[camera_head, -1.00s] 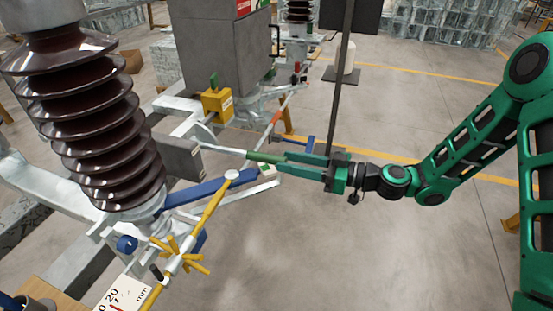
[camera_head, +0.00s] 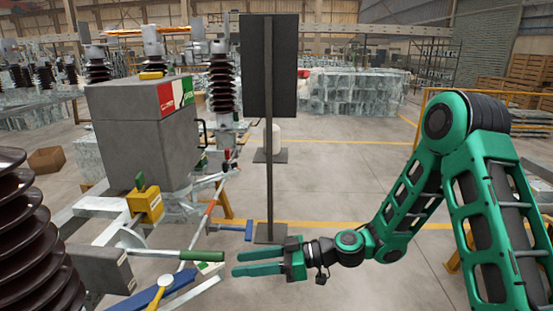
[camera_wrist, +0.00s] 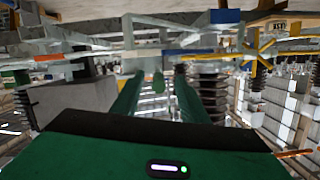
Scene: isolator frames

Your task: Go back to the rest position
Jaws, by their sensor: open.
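My gripper (camera_head: 236,262) is at the lower middle of the head view, its two green fingers apart and pointing left, with nothing between them. A lever with a green grip (camera_head: 202,256) lies just to the left of the fingertips, apart from them by a small gap. In the wrist view my fingers (camera_wrist: 160,95) reach forward, and the green end of a grip (camera_wrist: 158,82) shows between or beyond them; its depth is hard to tell there.
A grey box (camera_head: 148,135) with a red and green label stands behind on the left. A yellow block (camera_head: 145,205) sits on the frame. A dark panel on a post (camera_head: 270,75) stands behind my gripper. A brown insulator (camera_head: 30,240) is at left. Floor right of the post is open.

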